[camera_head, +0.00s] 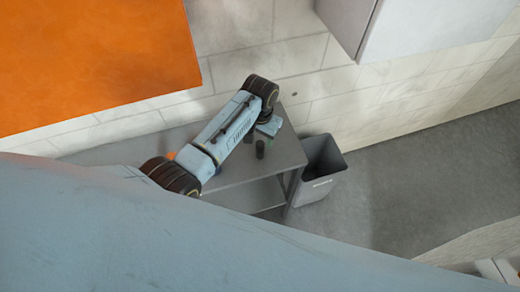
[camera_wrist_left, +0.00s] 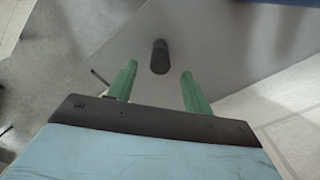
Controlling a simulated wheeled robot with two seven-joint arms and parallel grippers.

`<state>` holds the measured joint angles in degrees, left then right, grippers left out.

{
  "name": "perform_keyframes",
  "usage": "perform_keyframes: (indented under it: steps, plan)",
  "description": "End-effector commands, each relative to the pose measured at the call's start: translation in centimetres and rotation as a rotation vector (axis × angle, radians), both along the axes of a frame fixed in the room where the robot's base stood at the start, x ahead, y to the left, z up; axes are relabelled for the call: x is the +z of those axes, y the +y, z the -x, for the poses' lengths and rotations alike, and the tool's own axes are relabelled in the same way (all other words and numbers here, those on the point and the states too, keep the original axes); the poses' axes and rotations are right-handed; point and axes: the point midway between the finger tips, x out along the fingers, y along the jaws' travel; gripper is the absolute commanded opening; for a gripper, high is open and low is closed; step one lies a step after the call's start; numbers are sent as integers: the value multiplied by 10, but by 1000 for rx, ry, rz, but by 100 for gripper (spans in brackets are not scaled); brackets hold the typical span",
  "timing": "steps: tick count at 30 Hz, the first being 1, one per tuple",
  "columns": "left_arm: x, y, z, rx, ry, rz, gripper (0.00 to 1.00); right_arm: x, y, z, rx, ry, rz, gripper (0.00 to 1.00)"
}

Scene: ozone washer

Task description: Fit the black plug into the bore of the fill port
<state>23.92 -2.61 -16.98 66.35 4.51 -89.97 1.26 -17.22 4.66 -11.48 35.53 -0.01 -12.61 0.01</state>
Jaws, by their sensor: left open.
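The black plug (camera_head: 260,149) is a dark cylinder that stands on the grey table. It also shows in the left wrist view (camera_wrist_left: 160,57), just beyond my fingertips and between their lines. My left gripper (camera_wrist_left: 159,70) has two green fingers spread apart with nothing between them. In the head view my left gripper (camera_head: 267,139) is at the end of the blue arm, close to the plug; its fingers are small and partly hidden there. I cannot make out the fill port in either view. My right gripper is not in view.
The grey table (camera_head: 290,152) has a lower shelf and stands by a pale tiled wall. A dark open bin (camera_head: 322,170) stands at its right end. A large orange panel (camera_head: 90,60) fills the upper left. Grey floor lies free to the right.

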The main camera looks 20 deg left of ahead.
Motion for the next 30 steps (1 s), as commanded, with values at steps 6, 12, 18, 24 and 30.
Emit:
perform_keyframes:
  steps: [6, 12, 18, 24, 30]
  plan:
    - [-34, 0, 0, 0, 3, -1, 51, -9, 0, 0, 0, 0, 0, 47]
    - [-41, 0, 0, 0, 1, 0, 51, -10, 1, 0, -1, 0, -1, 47]
    - [-41, 0, 0, 0, 0, 0, 44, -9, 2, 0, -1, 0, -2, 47]
    - [-41, 0, 0, 0, 0, 0, 18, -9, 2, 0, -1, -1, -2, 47]
    - [-41, 0, 0, 0, 0, 0, 3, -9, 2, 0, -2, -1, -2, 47]
